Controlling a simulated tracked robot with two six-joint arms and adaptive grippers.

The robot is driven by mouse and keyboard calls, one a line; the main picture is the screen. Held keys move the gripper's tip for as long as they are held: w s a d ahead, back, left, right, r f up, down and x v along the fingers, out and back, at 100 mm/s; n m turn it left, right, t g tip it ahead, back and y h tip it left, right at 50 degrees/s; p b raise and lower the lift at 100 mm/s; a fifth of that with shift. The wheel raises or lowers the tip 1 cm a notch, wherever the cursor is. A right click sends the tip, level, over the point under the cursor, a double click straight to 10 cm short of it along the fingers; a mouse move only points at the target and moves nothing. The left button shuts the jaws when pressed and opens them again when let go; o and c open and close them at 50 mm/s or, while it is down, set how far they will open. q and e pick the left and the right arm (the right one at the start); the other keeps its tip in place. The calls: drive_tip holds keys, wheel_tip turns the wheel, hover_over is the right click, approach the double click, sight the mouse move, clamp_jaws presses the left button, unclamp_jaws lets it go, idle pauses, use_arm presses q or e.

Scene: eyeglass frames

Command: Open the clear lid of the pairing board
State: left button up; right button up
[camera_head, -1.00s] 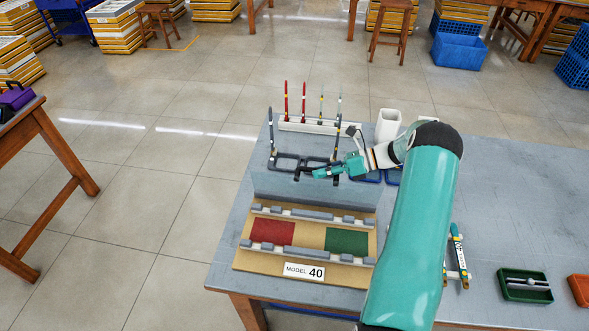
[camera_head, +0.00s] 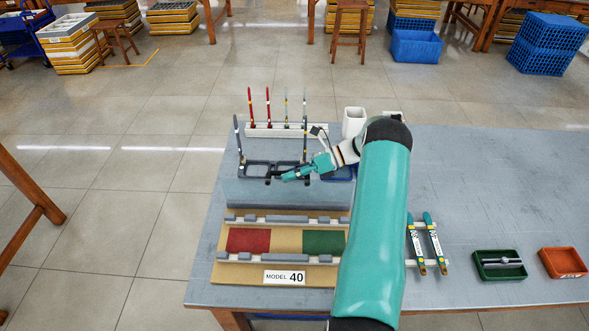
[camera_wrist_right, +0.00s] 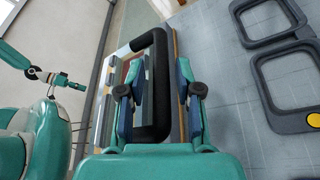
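The pairing board (camera_head: 222,268) is a tan board with red and green pads, grey rests and a "MODEL 40" label. Its pads lie uncovered. The clear lid (camera_head: 285,193) shows as a bluish see-through panel along the board's back edge, swung back from the pads. My right gripper (camera_head: 288,176) is at the lid's far edge. In the right wrist view, a black loop handle (camera_wrist_right: 164,90) lies between the fingers of my right gripper (camera_wrist_right: 158,75). Whether they press on it is unclear. My left gripper is not visible in the head view.
Dark square frames (camera_head: 258,170) with upright posts stand just behind the lid. A white rack (camera_head: 262,130) holds several upright temple pieces. Right of my arm lie two teal-and-yellow temples (camera_head: 434,245), a green tray (camera_head: 484,273) and an orange tray (camera_head: 563,262). The table's right middle is clear.

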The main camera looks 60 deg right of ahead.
drive_tip(key=shift+s+d, duration=0.15)
drive_tip(key=shift+s, duration=0.05)
drive_tip(key=v, duration=1.1)
drive_tip(key=shift+s+d, duration=0.2)
drive_tip(key=shift+s, duration=0.2)
